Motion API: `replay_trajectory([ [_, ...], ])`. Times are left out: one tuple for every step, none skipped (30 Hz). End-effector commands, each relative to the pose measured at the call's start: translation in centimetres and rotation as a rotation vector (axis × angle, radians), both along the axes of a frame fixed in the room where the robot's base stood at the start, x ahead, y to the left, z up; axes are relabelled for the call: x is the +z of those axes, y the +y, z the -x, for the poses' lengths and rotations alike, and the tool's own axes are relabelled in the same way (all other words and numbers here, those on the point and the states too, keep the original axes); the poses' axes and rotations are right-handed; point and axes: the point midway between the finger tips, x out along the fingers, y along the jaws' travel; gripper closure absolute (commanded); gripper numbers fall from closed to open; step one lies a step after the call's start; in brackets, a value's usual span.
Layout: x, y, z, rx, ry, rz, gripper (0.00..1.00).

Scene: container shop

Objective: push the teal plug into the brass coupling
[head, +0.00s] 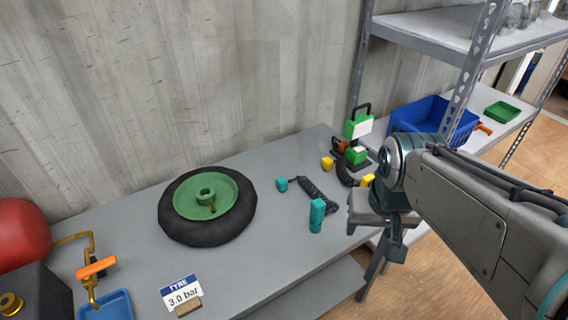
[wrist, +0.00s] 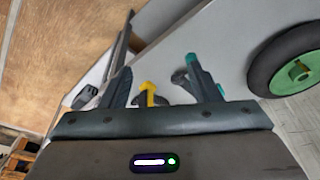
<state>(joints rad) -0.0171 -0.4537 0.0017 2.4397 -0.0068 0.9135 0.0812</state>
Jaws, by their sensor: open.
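Two teal pieces show on the grey bench in the head view: a small block (head: 282,184) at one end of a coiled black hose, and an upright teal plug body (head: 317,215) nearer the front edge. I cannot tell for certain how they join. A brass coupling (head: 10,304) sits on a dark box at the far left. My gripper (head: 376,240) is open, to the right of the teal pieces and far from the coupling. In the wrist view my gripper (wrist: 158,75) has fingers spread, with teal (wrist: 191,59) at the right finger, partly hidden by it.
A black tyre with a green hub (head: 208,203) lies between the coupling and the teal pieces. Yellow pieces (head: 327,163) with a black coil and a green device (head: 358,125) stand near the shelf. An orange-handled valve (head: 96,267), blue tray (head: 106,306) and tyre sign (head: 181,293) stand at front left.

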Motion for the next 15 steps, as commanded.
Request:
replay_trajectory([
  [0.3, 0.2, -1.4, -0.027, 0.011, -0.006, 0.44],
  [0.6, 0.5, -2.4, -0.048, 0.017, -0.011, 0.44],
  [1.0, 0.9, -3.7, -0.077, 0.026, -0.018, 0.44],
  [1.2, 1.2, -4.8, -0.101, 0.034, -0.023, 0.44],
  [1.5, 1.6, -6.0, -0.126, 0.041, -0.029, 0.44],
  [1.7, 2.1, -7.5, -0.162, 0.051, -0.035, 0.44],
  [1.8, 2.6, -8.6, -0.188, 0.059, -0.041, 0.44],
  [2.0, 3.1, -9.8, -0.214, 0.065, -0.046, 0.44],
  [2.0, 3.7, -11.3, -0.250, 0.075, -0.051, 0.44],
  [2.0, 4.2, -12.4, -0.277, 0.082, -0.056, 0.44],
  [2.0, 4.7, -13.6, -0.304, 0.089, -0.060, 0.44],
  [1.9, 5.4, -15.0, -0.340, 0.100, -0.066, 0.44],
  [1.7, 5.9, -16.1, -0.367, 0.106, -0.070, 0.44],
  [1.6, 6.5, -17.2, -0.395, 0.113, -0.073, 0.44],
  [1.3, 7.3, -18.6, -0.431, 0.122, -0.078, 0.44],
])
